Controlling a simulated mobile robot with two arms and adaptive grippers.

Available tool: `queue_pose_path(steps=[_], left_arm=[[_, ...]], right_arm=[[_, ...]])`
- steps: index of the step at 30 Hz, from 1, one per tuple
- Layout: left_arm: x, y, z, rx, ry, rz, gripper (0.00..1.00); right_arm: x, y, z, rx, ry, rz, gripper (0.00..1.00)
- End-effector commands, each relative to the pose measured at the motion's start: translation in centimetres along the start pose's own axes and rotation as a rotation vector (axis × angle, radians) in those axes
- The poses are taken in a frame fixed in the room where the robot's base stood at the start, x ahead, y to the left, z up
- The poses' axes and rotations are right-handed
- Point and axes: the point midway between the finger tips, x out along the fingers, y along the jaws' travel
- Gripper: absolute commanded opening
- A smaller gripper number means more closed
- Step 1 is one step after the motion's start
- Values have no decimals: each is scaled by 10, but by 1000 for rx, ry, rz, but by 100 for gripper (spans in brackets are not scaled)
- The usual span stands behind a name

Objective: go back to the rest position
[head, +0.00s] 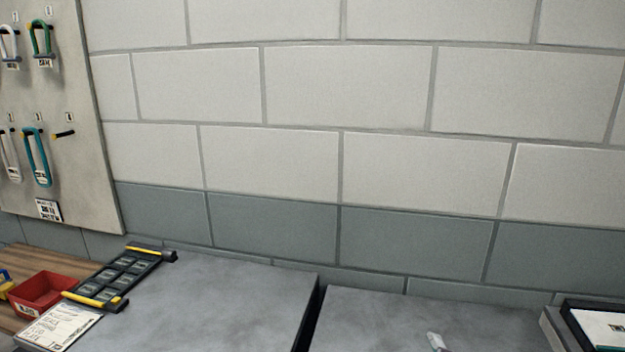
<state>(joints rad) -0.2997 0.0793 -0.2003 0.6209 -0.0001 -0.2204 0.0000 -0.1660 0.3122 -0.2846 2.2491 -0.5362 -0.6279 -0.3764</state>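Neither of my grippers shows in the head view, so I cannot see what they hold or how they stand. The head view looks over two grey tabletops, a left one (220,300) and a right one (390,318), against a block wall (340,90). A black mould tray with yellow bars (122,277) lies on the left tabletop.
A pegboard (85,150) with hanging loops, one teal (30,160), is on the left wall. A red bin (42,288) and a label sheet (58,326) sit at lower left. A small pale object (436,342) and a dark-framed item (598,322) are at right. Much of both tabletops is clear.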

Motion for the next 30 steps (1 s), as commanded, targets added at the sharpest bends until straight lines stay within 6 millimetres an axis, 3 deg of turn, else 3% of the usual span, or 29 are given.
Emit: queue_pose_path(steps=[1, 3, 6, 12, 20, 30], left_arm=[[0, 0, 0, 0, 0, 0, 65], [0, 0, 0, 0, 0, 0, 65], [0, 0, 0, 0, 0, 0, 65], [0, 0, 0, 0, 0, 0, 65], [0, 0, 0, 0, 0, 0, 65], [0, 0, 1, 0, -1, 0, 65]], right_arm=[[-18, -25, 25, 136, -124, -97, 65], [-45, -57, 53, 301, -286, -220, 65], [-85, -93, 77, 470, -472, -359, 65], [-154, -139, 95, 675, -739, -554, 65], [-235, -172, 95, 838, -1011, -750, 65], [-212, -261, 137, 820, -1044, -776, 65]])
